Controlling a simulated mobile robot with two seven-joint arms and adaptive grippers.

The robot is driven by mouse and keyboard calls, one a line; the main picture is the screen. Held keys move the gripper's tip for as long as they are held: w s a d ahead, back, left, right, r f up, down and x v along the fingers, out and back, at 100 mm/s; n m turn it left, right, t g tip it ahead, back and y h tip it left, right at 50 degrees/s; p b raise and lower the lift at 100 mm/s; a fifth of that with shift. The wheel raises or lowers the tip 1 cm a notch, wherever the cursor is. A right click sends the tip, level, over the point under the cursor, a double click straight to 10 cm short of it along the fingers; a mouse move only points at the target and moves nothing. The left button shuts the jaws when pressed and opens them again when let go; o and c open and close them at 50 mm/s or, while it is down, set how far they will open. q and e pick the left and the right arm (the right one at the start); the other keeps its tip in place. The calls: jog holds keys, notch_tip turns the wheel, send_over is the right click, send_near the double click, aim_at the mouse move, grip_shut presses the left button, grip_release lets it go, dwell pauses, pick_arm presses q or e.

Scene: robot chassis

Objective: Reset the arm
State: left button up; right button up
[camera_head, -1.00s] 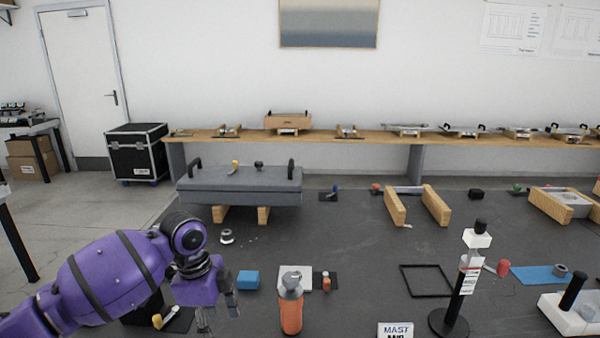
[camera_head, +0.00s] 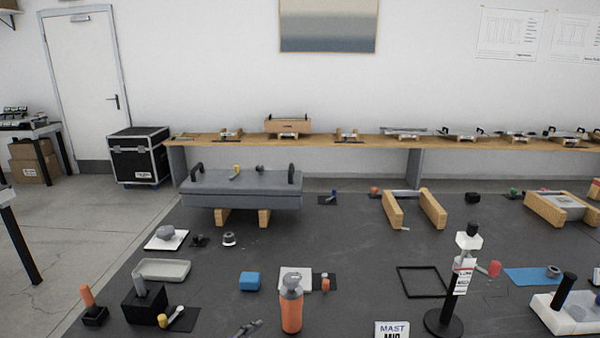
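The purple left arm no longer shows in the head view. Only a small grey shape, which looks like the fingertips of my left gripper (camera_head: 247,329), pokes in at the bottom edge, left of the orange bottle (camera_head: 291,308). Its opening cannot be made out, and I see nothing held in it. My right arm and gripper are out of view.
The dark table holds a blue block (camera_head: 250,281), a grey tray (camera_head: 163,270), a black holder (camera_head: 145,302), a black stand (camera_head: 443,320) and a black frame (camera_head: 422,281). A grey case (camera_head: 240,188) rests on wooden blocks behind. The table's middle is fairly clear.

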pick_arm(q)
jog(key=s+a+f+n+y, duration=0.1)
jog(key=s+f, duration=0.4)
jog(key=s, duration=0.7)
jog(key=s+a+f+n+g+y+p, duration=0.1)
jog(key=s+a+f+n, duration=0.3)
jog(key=s, duration=0.8)
jog(key=s+a+f+n+y, duration=0.3)
jog(key=s+a+f, duration=0.2)
jog(key=s, duration=0.7)
jog(key=shift+s+a+f+g+p, duration=0.3)
jog(key=shift+a+f+g+p, duration=0.1)
jog(key=shift+f, duration=0.35)
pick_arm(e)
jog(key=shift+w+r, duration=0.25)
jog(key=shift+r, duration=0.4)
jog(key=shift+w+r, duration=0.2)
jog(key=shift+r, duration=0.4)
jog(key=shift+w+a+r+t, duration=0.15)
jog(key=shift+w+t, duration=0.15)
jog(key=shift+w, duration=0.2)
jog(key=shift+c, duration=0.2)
